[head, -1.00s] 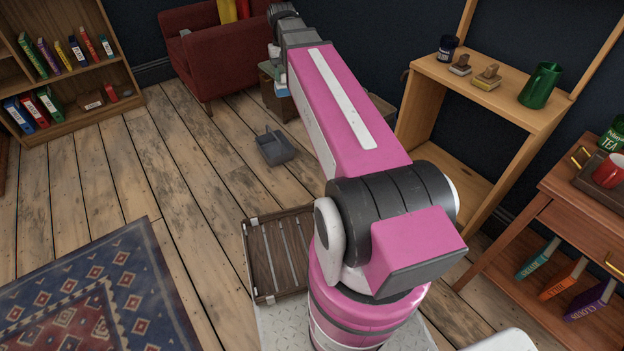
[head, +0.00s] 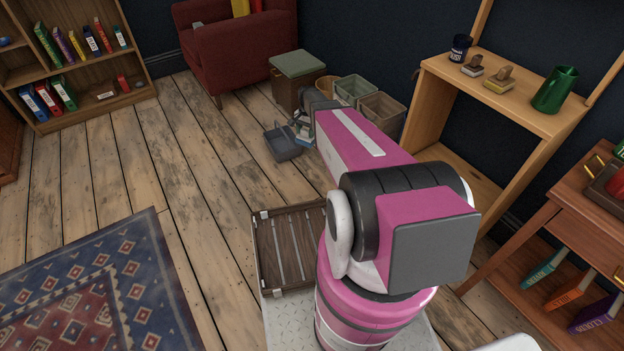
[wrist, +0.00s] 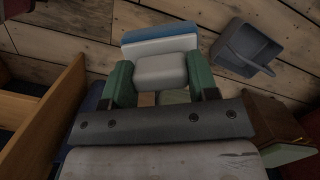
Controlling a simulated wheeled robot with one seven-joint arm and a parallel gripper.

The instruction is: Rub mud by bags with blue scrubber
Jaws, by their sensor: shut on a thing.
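The scrubber is a pale block with a blue and white strip at its far side; it fills the top middle of the wrist view (wrist: 160,33). My gripper (wrist: 160,75) has a green finger on each side of the pale block and is shut on it. In the head view the scrubber (head: 303,132) shows small and partly hidden by my arm, low beside the grey dustpan. I cannot tell whether it touches the floor. No mud patch or bags can be made out for certain.
The grey dustpan (head: 283,146) lies on the plank floor; the wrist view shows it too (wrist: 246,48). A green-lidded box (head: 298,68), a green bin (head: 355,90) and a brown bin (head: 383,112) stand behind my gripper. A wooden shelf (head: 520,100) stands right; floor left is open.

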